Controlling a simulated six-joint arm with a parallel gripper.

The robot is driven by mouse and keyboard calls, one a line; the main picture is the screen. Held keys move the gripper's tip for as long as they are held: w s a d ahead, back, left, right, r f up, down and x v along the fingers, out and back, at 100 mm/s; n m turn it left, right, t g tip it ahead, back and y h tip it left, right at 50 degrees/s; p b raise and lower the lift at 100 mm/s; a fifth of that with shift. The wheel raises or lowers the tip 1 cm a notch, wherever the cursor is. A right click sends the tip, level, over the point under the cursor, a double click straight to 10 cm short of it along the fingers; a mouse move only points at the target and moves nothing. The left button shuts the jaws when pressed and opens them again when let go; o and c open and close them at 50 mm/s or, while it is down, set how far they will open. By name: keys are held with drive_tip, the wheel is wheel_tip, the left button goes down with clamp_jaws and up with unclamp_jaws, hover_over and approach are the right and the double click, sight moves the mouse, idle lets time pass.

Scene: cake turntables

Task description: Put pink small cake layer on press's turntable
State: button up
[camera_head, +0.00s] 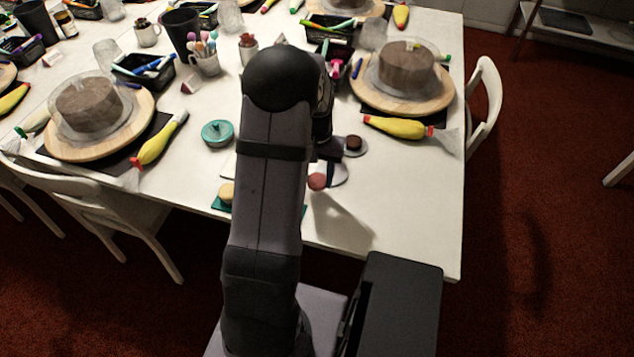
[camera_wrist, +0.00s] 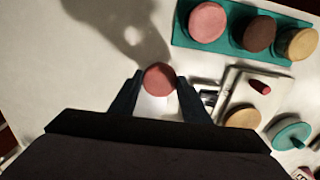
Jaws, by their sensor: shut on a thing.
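The pink small cake layer (camera_wrist: 159,79) is between the two fingertips of my gripper (camera_wrist: 158,84), which is shut on it. In the head view the layer (camera_head: 317,181) shows just right of my arm, over the near part of the white table. A pale, flat surface (camera_wrist: 153,106) shows just behind the layer between my fingers; I cannot tell whether it is a turntable. In the head view a small dark brown layer (camera_head: 354,143) sits on a grey round plate, beyond and right of my gripper. I cannot identify the press's turntable for sure.
A teal tray (camera_wrist: 227,56) bears pink, brown and tan layers. Beside it lie a white board (camera_wrist: 226,98) with a tan disc and red knob, and a teal turntable (camera_wrist: 291,135). A covered cake on a wooden board (camera_head: 433,96) stands at right. The near right table is clear.

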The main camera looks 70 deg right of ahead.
sight(317, 180)
drive_tip(key=shift+f, duration=1.85)
drive_tip(key=shift+f, duration=0.15)
drive_tip(key=o, duration=0.7)
drive_tip(key=shift+o, duration=0.2)
wheel_tip(317, 180, up, 12)
drive_tip(key=shift+r+b, duration=0.15)
drive_tip(key=shift+b, duration=0.5)
